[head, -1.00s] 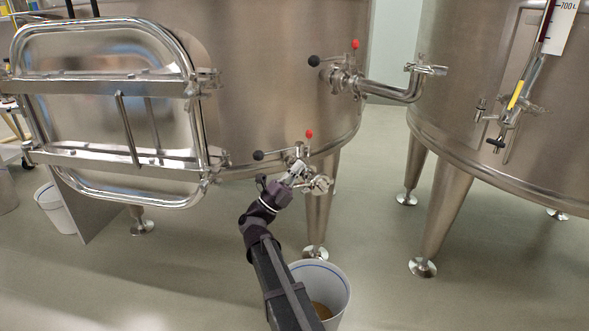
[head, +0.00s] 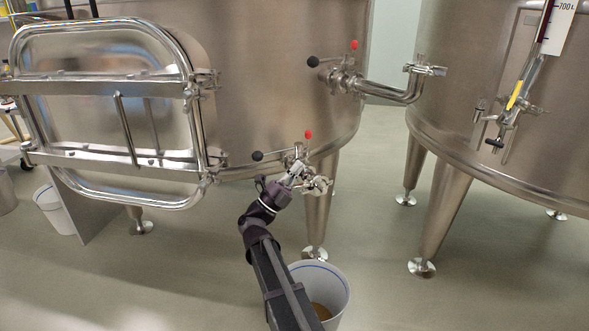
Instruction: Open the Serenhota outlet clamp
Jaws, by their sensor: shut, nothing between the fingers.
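The low outlet (head: 299,155) sits at the bottom front of the middle steel vat (head: 285,70), with a black-knobbed lever to its left and a red-knobbed lever above. A small steel clamp (head: 319,184) shows at the outlet's end. My gripper (head: 297,176) is right at this fitting, seen from behind, shut with nothing held. My wrist and the fingers partly hide the clamp, so I cannot tell whether they touch it. A second outlet (head: 345,78) with a bent pipe and its own clamp (head: 425,69) is higher on the right. I cannot read any name label.
A white bucket (head: 338,292) with brown contents stands on the floor below the outlet, partly behind my arm. A steel vat leg (head: 316,220) is just behind the fitting. The vat's hatch (head: 105,110) is at left. Another vat (head: 490,120) stands at right. Open floor lies between.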

